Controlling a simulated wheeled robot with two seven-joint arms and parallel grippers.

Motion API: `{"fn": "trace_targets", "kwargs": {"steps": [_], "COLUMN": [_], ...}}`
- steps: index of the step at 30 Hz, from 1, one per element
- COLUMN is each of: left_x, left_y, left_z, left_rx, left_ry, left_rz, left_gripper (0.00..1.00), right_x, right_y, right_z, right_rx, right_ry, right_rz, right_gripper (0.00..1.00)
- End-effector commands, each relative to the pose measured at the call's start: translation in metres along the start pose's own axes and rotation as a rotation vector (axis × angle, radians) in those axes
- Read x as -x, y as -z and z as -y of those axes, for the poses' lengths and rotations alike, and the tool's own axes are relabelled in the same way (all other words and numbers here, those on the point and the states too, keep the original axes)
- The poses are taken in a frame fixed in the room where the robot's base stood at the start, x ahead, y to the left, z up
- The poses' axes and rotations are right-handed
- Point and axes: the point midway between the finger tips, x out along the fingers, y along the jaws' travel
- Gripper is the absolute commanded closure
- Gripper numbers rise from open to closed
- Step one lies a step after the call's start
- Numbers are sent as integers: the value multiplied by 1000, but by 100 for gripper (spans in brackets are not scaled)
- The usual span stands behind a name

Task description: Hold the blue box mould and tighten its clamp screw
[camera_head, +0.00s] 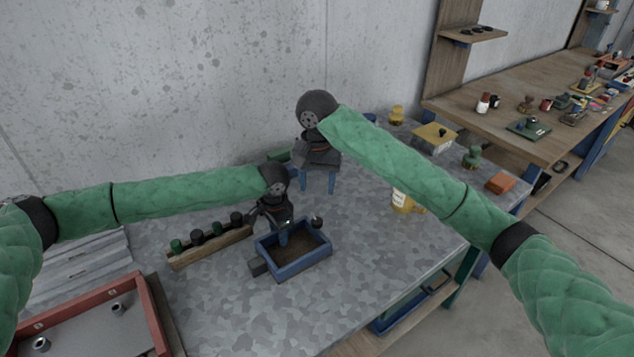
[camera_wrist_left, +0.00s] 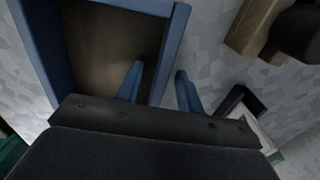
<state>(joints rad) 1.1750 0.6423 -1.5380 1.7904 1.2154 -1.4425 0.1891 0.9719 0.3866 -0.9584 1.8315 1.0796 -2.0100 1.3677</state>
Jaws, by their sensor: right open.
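The blue box mould (camera_head: 303,264) is an open rectangular frame with a brown inside, on the grey table. In the left wrist view its blue wall (camera_wrist_left: 173,45) runs between the two fingers of my left gripper (camera_wrist_left: 158,90). One finger is inside the box and one outside, with a gap visible on the inner side. My left gripper also shows over the mould's back left side in the head view (camera_head: 283,237). A round black knob (camera_head: 317,221) is at the mould's far side; I cannot tell if it is the clamp screw. My right gripper (camera_head: 318,183) is open and empty behind the mould.
A wooden rack (camera_head: 210,248) with several dark knobs stands just left of the mould. A red-framed tray (camera_head: 95,320) is at the front left. A yellow-labelled jar (camera_head: 402,201) stands to the right. The table right of the mould is mostly clear.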

Motion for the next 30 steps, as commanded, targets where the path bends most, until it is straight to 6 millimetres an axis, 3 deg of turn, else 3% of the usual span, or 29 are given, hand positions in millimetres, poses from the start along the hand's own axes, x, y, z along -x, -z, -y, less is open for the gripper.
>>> {"fn": "trace_targets", "kwargs": {"steps": [11,24,30], "left_x": [7,83,109], "left_y": [0,0,0], "left_z": [0,1,1], "left_rx": [0,0,0], "left_ry": [0,0,0], "left_rz": [-1,-2,0], "left_gripper": [64,64,64], "right_x": [0,0,0], "right_y": [0,0,0], "right_z": [0,0,0], "right_rx": [0,0,0], "right_ry": [0,0,0], "right_rz": [0,0,0], "right_gripper": [48,48,48]}}
